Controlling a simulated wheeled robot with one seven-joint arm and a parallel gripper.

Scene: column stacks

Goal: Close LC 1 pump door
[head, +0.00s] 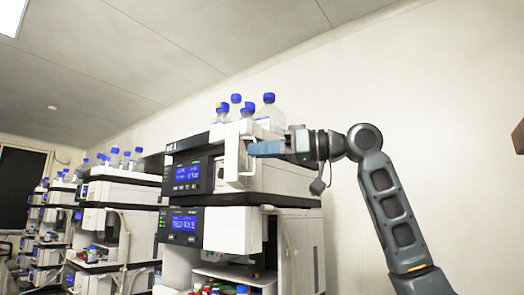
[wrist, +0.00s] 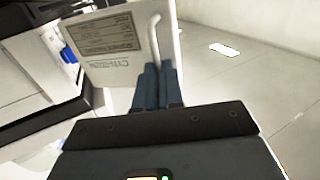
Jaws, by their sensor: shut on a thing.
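The pump door (head: 231,155) is a white panel at the upper module of the nearest stack. It stands swung out from the module front. In the wrist view the door (wrist: 103,45) shows a printed label and a curved white handle (wrist: 154,35) along its right edge. My gripper (head: 256,149) reaches in from the right with blue fingers, shut on the door handle. In the wrist view the fingers (wrist: 157,85) close together at the lower end of the handle. The exact contact is partly hidden by the fingers.
Blue-capped bottles (head: 268,112) stand on top of the nearest stack. A lower module (head: 183,225) with a lit display sits under the upper one, and small vials (head: 228,289) are below. More stacks (head: 118,190) stand to the left. The wall side at right looks clear.

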